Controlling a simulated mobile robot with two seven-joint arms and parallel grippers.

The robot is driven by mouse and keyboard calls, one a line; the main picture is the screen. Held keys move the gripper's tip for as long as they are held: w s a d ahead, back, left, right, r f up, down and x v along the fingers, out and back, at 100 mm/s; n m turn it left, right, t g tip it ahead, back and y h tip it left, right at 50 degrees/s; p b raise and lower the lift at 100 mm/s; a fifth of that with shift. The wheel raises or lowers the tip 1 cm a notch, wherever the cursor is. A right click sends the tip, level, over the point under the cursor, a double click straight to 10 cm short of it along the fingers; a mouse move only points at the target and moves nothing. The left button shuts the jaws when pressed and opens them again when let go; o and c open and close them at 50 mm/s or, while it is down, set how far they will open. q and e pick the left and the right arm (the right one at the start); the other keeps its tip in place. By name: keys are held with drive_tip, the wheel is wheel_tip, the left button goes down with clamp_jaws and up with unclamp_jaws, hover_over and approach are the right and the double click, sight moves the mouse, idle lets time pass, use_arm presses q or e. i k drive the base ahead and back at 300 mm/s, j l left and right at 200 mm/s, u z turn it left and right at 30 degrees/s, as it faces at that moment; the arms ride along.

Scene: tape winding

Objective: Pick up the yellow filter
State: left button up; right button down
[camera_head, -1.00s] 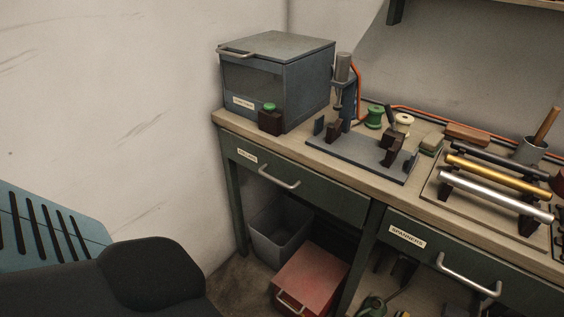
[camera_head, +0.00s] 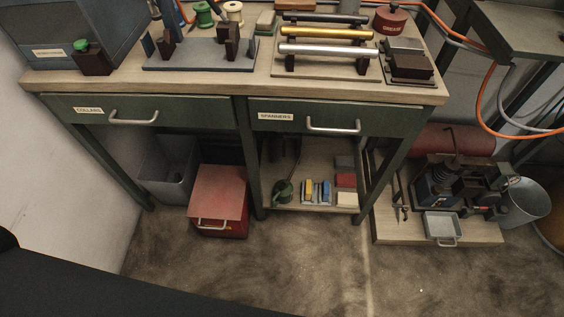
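A small yellow piece (camera_head: 308,190) stands on the lower shelf under the workbench, beside a blue piece (camera_head: 326,191). It is small in the picture, so I cannot tell for certain that it is the filter. A longer gold-yellow tube (camera_head: 328,33) lies on a rack on the bench top, between a black tube (camera_head: 322,18) and a silver tube (camera_head: 328,49). Neither of my grippers is in view.
The workbench (camera_head: 180,84) has two shut drawers, COLLARS (camera_head: 168,108) and SPANNERS (camera_head: 380,122). Under it are a grey bin (camera_head: 165,170), a red box (camera_head: 218,190) and a green oil can (camera_head: 284,190). A machine stands on a low platform (camera_head: 400,230) at right. The front floor is clear.

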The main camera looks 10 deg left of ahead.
sight(308, 186)
drive_tip(key=i+z, duration=0.85)
drive_tip(key=i+j, duration=0.05)
drive_tip(key=i, duration=0.05)
